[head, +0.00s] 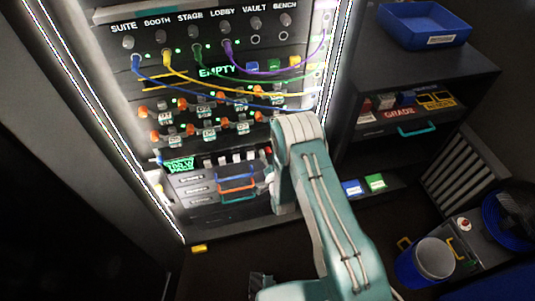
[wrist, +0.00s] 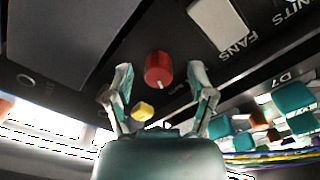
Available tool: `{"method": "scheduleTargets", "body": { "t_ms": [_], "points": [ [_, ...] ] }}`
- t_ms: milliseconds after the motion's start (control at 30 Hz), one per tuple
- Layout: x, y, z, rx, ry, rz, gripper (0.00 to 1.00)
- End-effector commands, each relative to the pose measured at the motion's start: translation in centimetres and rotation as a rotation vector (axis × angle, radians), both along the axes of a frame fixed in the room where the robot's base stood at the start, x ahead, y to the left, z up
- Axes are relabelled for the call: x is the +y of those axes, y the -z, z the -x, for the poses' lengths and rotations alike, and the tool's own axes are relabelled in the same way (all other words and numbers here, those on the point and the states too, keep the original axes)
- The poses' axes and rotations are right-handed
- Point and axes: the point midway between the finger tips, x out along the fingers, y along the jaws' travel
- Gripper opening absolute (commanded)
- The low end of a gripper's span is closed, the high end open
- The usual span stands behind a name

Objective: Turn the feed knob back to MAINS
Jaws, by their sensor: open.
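A red knob (wrist: 158,69) stands out from the dark panel in the wrist view, with a light line on its face. No FEED or MAINS label is readable beside it, so its setting is unclear. My gripper (wrist: 160,78) is open, one finger on each side of the knob, with visible gaps. I cannot tell how far the fingertips are from the panel. In the head view a small red spot (head: 268,150), probably this knob, shows at the edge of my arm.
White rocker switches (wrist: 217,22) marked FANS and another label sit beside the knob. A small yellow piece (wrist: 143,110) shows between the fingers. Patch cables (head: 215,85) cross the rack above. Orange and blue handles (head: 237,184) stick out lower left. A dark shelf unit (head: 425,75) stands right.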

Motion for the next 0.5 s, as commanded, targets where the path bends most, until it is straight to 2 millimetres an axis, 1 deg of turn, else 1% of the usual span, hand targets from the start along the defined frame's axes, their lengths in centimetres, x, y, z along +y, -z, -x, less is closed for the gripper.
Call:
{"method": "scheduleTargets", "body": {
  "t_ms": [100, 367, 400, 467, 500],
  "points": [
    [0.08, -0.03, -0.83, 0.000, 0.001, -0.001, 0.70],
    [0.20, -0.01, -1.02, 0.001, 0.001, -0.001, 0.70],
    [0.22, 0.01, -1.01, 0.001, 0.001, 0.000, 0.66],
    [0.25, 0.01, -1.01, 0.001, 0.001, 0.000, 0.39],
    [0.26, 0.02, -1.01, 0.001, 0.001, 0.000, 0.21]
  ]
}}
